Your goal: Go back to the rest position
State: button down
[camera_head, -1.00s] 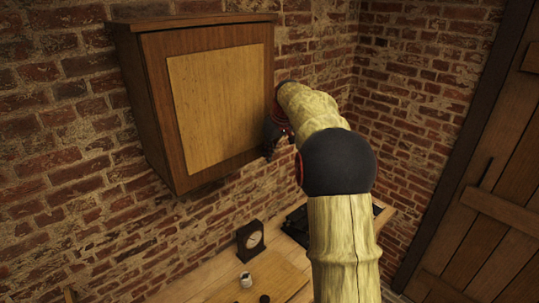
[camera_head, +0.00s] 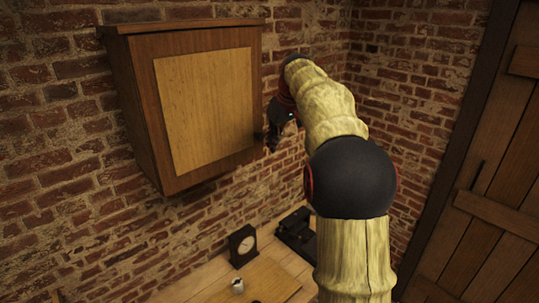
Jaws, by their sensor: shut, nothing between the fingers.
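My gripper (camera_head: 272,137) is at the end of my raised arm, just right of the wooden wall cabinet (camera_head: 205,108). It is dark, small in the picture and partly hidden by my wrist, and it holds nothing that I can see. Its fingertips show close to the cabinet's lower right edge; I cannot tell whether they touch it. The cabinet door, with its pale panel, looks shut. My arm rises from the lower right in front of the brick corner.
Below is a wooden table (camera_head: 208,281) with a small dark clock (camera_head: 242,246), a small white jar (camera_head: 237,286) and a black device (camera_head: 297,232) partly hidden by my arm. Brick walls stand behind. A plank door (camera_head: 497,215) is at the right.

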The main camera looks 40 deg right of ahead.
jog(key=s+a+f+b, duration=1.3)
jog(key=s+a+f, duration=0.2)
jog(key=f, duration=0.5)
jog(key=s+a+f+t+b, duration=0.1)
jog(key=s+a+f+b, duration=1.3)
jog(key=a+f, duration=0.6)
jog(key=shift+s+a+n+b, duration=0.15)
jog(key=shift+s+n+b, duration=0.15)
jog(key=shift+s, duration=0.35)
